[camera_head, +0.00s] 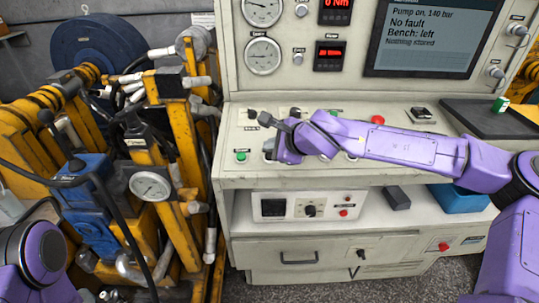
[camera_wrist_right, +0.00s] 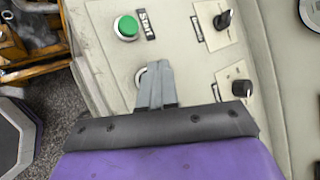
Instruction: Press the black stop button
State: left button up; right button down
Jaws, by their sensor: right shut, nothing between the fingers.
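My right gripper (camera_head: 268,148) is over the left part of the bench's sloped control panel. In the right wrist view its fingers (camera_wrist_right: 155,84) are closed together with nothing between them. A round pale metal rim (camera_wrist_right: 140,76) shows just past the fingertips, and the fingers hide most of it. No black cap shows there, and I cannot tell whether the fingers touch it. A green button (camera_wrist_right: 126,27) labelled Start sits beyond it; it also shows in the head view (camera_head: 241,156). My left gripper is out of view; only part of my left arm shows at lower left.
Two black knobs (camera_wrist_right: 223,19) (camera_wrist_right: 242,89) stand beside the fingers. A red button (camera_head: 378,120) is farther right on the panel. The screen (camera_head: 420,38) reads pump on, 140 bar. Yellow and blue machinery (camera_head: 95,200) crowds the left.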

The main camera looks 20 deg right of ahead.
aim_at(272, 165)
jog(key=shift+f, duration=0.15)
dwell(0.3)
jog(key=shift+f, duration=0.25)
jog(key=shift+w+f, duration=0.1)
jog(key=shift+f, duration=0.3)
dwell(0.7)
jog(key=shift+r+p, duration=0.7)
jog(key=shift+r, duration=0.1)
jog(key=r+p, duration=0.2)
jog(key=s+r+p, duration=0.1)
jog(key=r+p, duration=0.1)
jog(key=r, duration=0.1)
jog(key=shift+a+p, duration=0.1)
jog(key=shift+p, duration=0.25)
